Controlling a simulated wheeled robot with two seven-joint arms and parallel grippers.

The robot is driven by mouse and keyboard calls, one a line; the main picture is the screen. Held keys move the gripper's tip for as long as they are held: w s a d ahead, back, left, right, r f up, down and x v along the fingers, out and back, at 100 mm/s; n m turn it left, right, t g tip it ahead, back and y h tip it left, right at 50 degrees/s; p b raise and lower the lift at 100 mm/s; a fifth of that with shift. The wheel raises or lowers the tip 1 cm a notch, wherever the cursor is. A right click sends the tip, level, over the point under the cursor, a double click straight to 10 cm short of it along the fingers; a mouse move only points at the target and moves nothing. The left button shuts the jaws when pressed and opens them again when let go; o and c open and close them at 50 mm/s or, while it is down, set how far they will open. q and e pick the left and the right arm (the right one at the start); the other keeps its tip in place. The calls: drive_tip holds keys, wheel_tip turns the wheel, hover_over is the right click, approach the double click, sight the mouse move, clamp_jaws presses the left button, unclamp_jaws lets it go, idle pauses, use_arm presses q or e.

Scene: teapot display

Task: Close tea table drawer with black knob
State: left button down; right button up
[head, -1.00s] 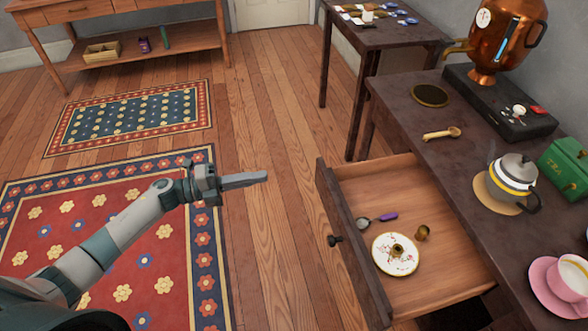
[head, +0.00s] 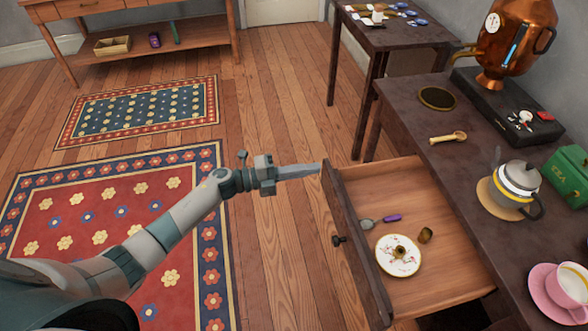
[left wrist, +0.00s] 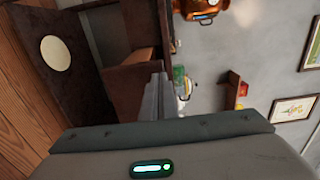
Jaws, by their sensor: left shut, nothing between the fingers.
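The tea table drawer (head: 420,190) is pulled far out from the dark tea table (head: 455,165). Its black knob (head: 339,240) is on the middle of the drawer front (head: 352,235). In the drawer lie a white patterned plate (head: 389,265), a purple-handled utensil (head: 390,218) and a small brass-coloured piece (head: 426,235). My left gripper (head: 318,168) is shut and empty, its tips close to the far top corner of the drawer front; I cannot tell whether they touch. Its shut fingers also show in the left wrist view (left wrist: 160,98). My right gripper is not in view.
On the tea table stand a teapot (head: 517,182), a green tea box (head: 565,175), a pink cup (head: 570,285), a wooden scoop (head: 448,138) and a copper samovar (head: 515,42). A second dark table (head: 410,38) stands behind. Wood floor and rugs (head: 110,230) are clear on the left.

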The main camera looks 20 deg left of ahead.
use_arm(q)
drive_tip(key=shift+w+d, duration=0.3)
drive_tip(key=shift+d, duration=0.2)
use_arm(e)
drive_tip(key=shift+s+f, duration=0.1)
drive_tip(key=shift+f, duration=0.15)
use_arm(q)
drive_tip(key=shift+d, duration=0.1)
